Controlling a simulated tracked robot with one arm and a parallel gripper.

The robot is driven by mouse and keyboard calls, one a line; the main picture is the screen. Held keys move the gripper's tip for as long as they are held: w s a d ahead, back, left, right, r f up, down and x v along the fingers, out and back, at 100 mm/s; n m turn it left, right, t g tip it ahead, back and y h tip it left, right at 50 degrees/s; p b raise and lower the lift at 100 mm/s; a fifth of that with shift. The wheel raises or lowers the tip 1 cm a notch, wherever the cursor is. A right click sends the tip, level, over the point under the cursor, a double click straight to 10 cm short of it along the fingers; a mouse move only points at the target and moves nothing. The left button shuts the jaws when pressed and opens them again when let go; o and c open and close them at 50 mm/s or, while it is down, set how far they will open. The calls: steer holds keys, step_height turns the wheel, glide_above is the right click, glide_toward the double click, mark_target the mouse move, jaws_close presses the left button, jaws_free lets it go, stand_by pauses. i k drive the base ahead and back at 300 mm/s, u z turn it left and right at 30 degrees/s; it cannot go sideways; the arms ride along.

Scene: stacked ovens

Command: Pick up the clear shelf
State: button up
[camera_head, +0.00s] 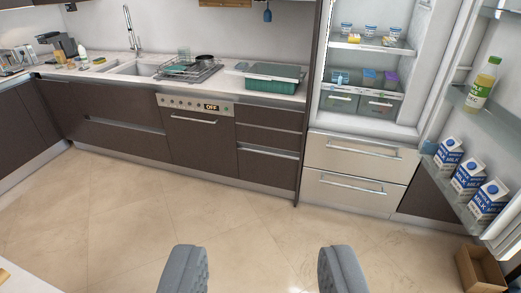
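The open fridge (420,100) stands at the right. Inside it, an upper clear shelf (345,45) holds small cups and a yellow item. A lower clear shelf (335,88) lies above two bins and carries several small tubs. The door at the far right has clear shelves too: one (500,119) under a green-capped bottle, another under milk cartons. I cannot tell which shelf the task means. My gripper (262,252) is at the bottom of the view, its two grey fingers wide apart, empty, over the floor and well short of the fridge.
Dark cabinets with a counter (80,72), sink and dish rack (190,70) run along the back wall. A green container (270,77) sits on the counter. A brown box (480,270) stands on the floor at lower right. The middle floor is clear.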

mark_target(255, 69)
steer(key=i, duration=3.65)
steer(key=u, duration=0.05)
